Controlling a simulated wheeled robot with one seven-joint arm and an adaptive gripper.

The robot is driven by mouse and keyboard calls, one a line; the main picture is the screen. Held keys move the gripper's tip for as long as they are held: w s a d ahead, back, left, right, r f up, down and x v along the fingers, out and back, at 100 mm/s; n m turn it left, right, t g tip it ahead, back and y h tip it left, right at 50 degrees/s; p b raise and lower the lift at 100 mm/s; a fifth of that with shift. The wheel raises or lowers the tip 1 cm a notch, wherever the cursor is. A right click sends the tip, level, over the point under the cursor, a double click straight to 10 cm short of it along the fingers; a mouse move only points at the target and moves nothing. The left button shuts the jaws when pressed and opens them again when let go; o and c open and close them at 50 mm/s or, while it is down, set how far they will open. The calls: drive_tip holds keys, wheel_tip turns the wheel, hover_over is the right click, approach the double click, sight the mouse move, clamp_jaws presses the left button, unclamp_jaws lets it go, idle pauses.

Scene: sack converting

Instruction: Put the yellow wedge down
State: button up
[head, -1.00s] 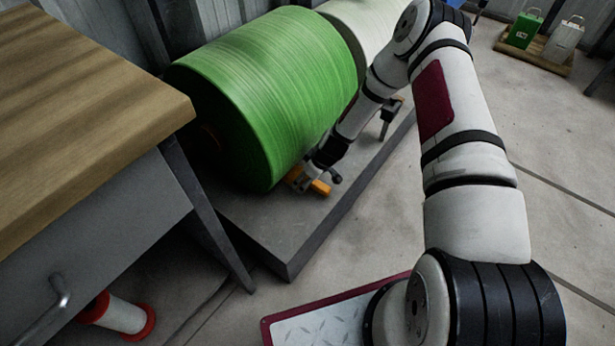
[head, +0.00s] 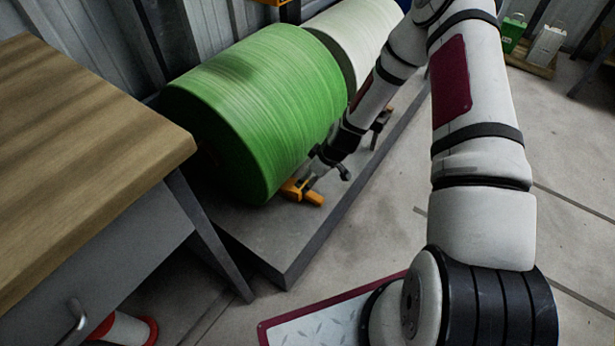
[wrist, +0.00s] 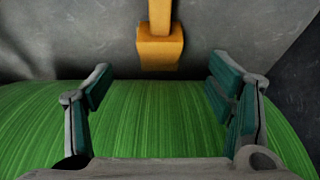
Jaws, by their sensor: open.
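The yellow wedge (head: 303,192) rests on the grey platform (head: 285,245), at the foot of the big green roll (head: 260,110); whether it touches the roll is hard to tell. In the wrist view the wedge (wrist: 160,48) shows with its bar, beyond my fingertips and clear of them. My gripper (head: 320,172) is just above and behind the wedge, beside the roll. In the wrist view my gripper (wrist: 160,82) is open, with green roll surface and nothing held between its fingers.
A pale roll (head: 355,38) lies behind the green one. A dark bracket-like piece (head: 382,122) is on the platform behind my gripper. A wooden-topped bench (head: 90,150) stands at left, a red-and-white spool (head: 128,328) below it. Open floor (head: 400,215) lies right of the platform.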

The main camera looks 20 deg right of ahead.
drive_tip(key=shift+s+d+r, duration=0.1)
drive_tip(key=shift+s+r, duration=0.1)
drive_tip(key=shift+r, duration=0.2)
drive_tip(key=s+r+m+g+h, duration=0.1)
drive_tip(key=s+r, duration=0.3)
drive_tip(key=r, duration=0.6)
drive_tip(key=s+r+g, duration=0.1)
drive_tip(key=s+r, duration=0.3)
drive_tip(key=r, duration=0.6)
drive_tip(key=s+r+m+h, duration=0.1)
drive_tip(key=s+r, duration=0.2)
drive_tip(key=r, duration=0.7)
drive_tip(key=s+r+m, duration=0.2)
drive_tip(key=s+r, duration=0.2)
drive_tip(key=s, duration=0.5)
drive_tip(key=s+a+r+m+g, duration=0.1)
drive_tip(key=s+r, duration=0.3)
drive_tip(key=s, duration=0.5)
drive_tip(key=s+r+m, duration=0.2)
drive_tip(key=s+r, duration=0.3)
drive_tip(key=s, duration=0.5)
drive_tip(key=shift+a+m+g+h, duration=0.4)
drive_tip(key=shift+r, duration=0.1)
wheel_tip(320, 180, up, 36)
drive_tip(key=t+p, duration=0.4)
drive_tip(key=p, duration=3)
drive_tip(key=shift+d+r+n+p, duration=0.2)
drive_tip(key=shift+n+p, duration=0.1)
drive_tip(key=shift+p, duration=0.1)
